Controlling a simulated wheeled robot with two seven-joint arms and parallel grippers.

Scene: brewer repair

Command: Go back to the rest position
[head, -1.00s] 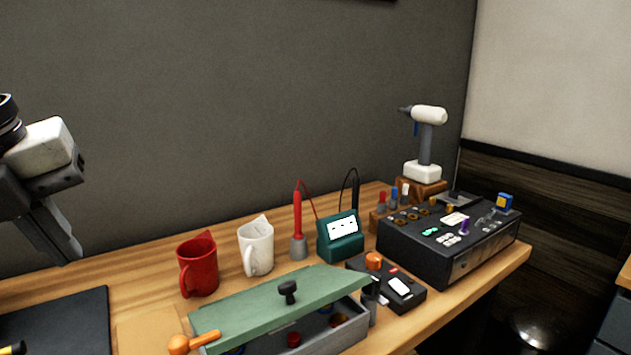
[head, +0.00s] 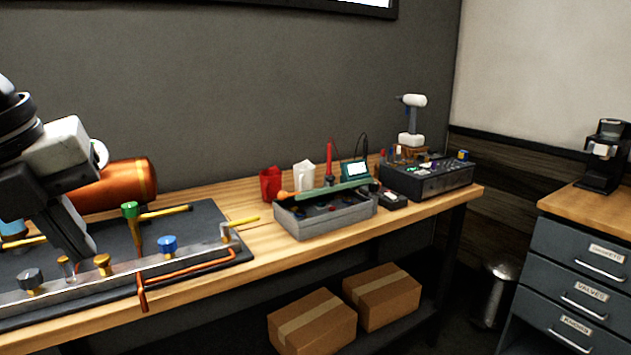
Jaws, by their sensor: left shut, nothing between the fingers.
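My left gripper (head: 80,250) is at the left of the head view, with its fingers pointing down in front of the copper boiler. It is shut and holds nothing. It overlaps the brewer assembly (head: 190,264) in the picture; I cannot tell whether it touches it. The assembly has a metal rail with blue, green and brass fittings and a copper pipe, on a dark mat (head: 205,218). My right gripper is not in view.
Cardboard boxes (head: 312,325) sit below. A drawer cabinet (head: 580,265) stands right, beyond a floor gap.

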